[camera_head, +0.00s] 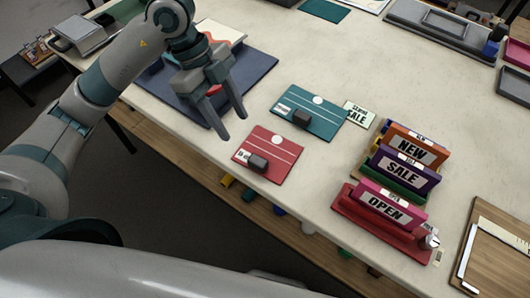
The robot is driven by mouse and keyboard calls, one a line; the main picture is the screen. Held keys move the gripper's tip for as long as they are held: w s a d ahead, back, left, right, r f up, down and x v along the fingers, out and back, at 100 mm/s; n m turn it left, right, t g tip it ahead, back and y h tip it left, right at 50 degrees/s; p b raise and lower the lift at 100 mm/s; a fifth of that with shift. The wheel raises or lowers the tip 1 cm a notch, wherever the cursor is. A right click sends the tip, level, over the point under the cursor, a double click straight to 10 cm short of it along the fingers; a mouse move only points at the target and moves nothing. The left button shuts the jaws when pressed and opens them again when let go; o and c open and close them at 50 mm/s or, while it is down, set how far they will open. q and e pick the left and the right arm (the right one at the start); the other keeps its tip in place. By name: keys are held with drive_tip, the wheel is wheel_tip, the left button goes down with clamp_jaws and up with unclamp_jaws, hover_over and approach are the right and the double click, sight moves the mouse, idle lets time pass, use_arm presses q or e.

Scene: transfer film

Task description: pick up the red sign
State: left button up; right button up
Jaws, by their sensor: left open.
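A flat red panel (285,146) with white lines lies near the front edge of the table, with a small dark block (258,163) on it. A pink OPEN sign (388,206) stands in a red base (348,206) at the right. Which of these is the red sign I cannot tell. My left gripper (232,125) is open and empty, fingers pointing down, above the table to the upper left of the red panel. A small red patch (214,90) shows behind its fingers. My right gripper is not in view.
A teal panel (325,128) with a dark block lies beside the red panel. Orange NEW (408,150) and purple SALE (403,171) signs stand behind the OPEN sign. A blue mat (258,66) lies behind my gripper. The table's back middle is clear.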

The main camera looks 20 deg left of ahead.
use_arm(q)
drive_tip(key=p, duration=0.2)
approach(256, 160)
wheel_tip(256, 160, down, 3)
drive_tip(key=shift+d+f, duration=0.25)
drive_tip(key=shift+f, duration=0.3)
drive_tip(key=shift+s+d+f+p, duration=0.2)
drive_tip(key=shift+d+f+p, duration=0.1)
drive_tip(key=shift+d+p, duration=0.1)
drive_tip(key=x, duration=0.1)
drive_tip(key=p+x, duration=0.1)
drive_tip(key=x, duration=0.1)
drive_tip(key=shift+s+d+r, duration=0.1)
drive_tip(key=shift+d, duration=0.2)
drive_tip(key=shift+d+f+p, duration=0.15)
drive_tip(key=shift+f+p, duration=0.2)
drive_tip(key=shift+f, duration=0.25)
clamp_jaws()
